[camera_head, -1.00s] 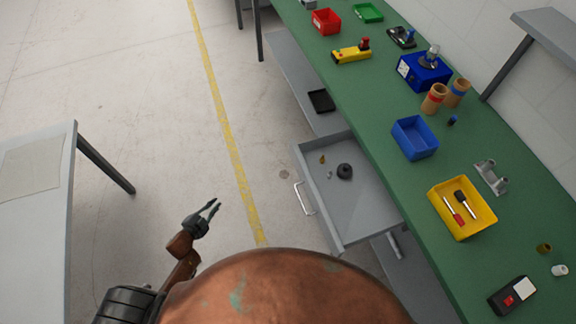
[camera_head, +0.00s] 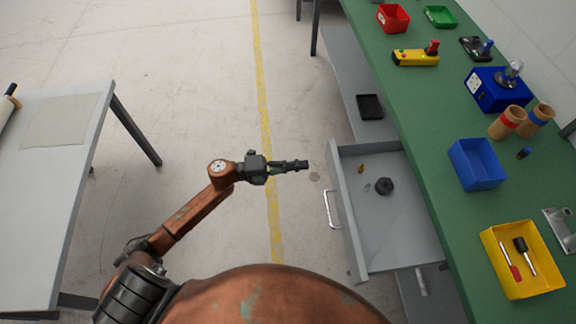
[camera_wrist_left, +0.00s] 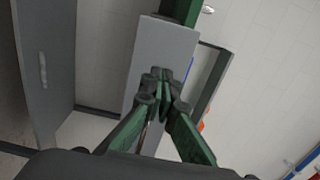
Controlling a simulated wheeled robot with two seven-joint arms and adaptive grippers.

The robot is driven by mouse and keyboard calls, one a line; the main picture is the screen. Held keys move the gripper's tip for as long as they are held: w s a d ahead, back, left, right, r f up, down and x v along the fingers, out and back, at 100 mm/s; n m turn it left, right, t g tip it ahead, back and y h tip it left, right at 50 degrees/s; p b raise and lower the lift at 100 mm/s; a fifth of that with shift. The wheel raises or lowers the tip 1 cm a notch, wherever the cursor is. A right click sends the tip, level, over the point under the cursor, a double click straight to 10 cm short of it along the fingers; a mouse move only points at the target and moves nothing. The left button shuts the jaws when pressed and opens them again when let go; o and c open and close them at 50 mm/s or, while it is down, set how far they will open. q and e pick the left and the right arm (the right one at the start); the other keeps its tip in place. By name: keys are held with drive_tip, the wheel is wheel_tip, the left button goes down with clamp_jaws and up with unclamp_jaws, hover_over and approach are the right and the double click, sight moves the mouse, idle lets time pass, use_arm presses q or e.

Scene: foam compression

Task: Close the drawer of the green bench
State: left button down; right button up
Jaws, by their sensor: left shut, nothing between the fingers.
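The green bench (camera_head: 415,125) runs along the right side of the head view. Its grey drawer (camera_head: 408,232) is pulled open toward the left, with a pale handle (camera_head: 330,209) on its front. A black round part (camera_head: 384,187) and a few small pieces lie inside it. My left gripper (camera_head: 304,165) is shut and empty, left of the drawer and apart from it, pointing right. In the left wrist view, the shut fingers (camera_wrist_left: 163,78) appear in front of a grey panel (camera_wrist_left: 165,50); I cannot tell which part it is. My right gripper is not in view.
On the bench stand a blue bin (camera_head: 476,165), a yellow tray (camera_head: 488,240) with tools, and a blue box (camera_head: 497,92). A black tray (camera_head: 370,106) lies on the lower shelf. A grey table (camera_head: 62,190) stands at left. The floor between is clear.

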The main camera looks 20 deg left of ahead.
sight(330, 162)
use_arm(q)
drive_tip(key=x, duration=0.6)
drive_tip(key=shift+w+d+b, duration=0.15)
drive_tip(key=shift+d+b, duration=0.15)
drive_tip(key=shift+b, duration=0.1)
